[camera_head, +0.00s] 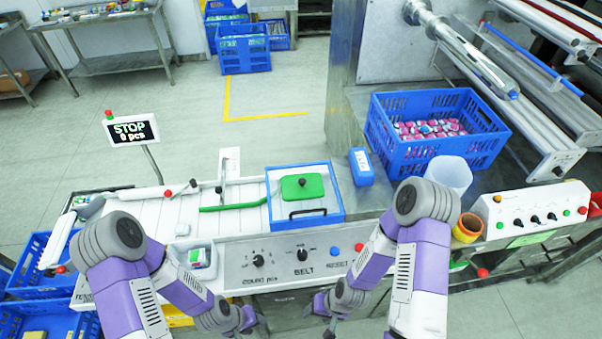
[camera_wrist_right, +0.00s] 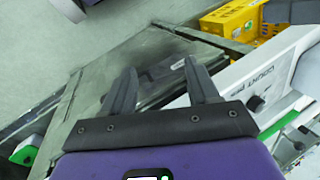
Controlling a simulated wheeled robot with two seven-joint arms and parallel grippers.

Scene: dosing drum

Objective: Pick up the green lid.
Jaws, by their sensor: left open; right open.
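The green lid (camera_head: 302,187) is a flat plate with a dark knob on top. It lies on the blue-framed white box (camera_head: 337,205) at the right end of the white conveyor. My left gripper (camera_head: 250,324) is low at the bottom edge of the head view, below the control panel and well apart from the lid; its fingers hardly show. My right gripper (camera_head: 331,328) is also low at the bottom edge, below the lid and apart from it. In the right wrist view the right gripper (camera_wrist_right: 160,88) is open and empty above a grey metal surface.
The control panel (camera_head: 275,258) with knobs and buttons runs along the conveyor's front. A blue crate of packets (camera_head: 450,150), a white container (camera_head: 449,175) and an orange cup (camera_head: 468,228) stand right of the lid. A blue-and-white box (camera_head: 361,167) is beside it.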

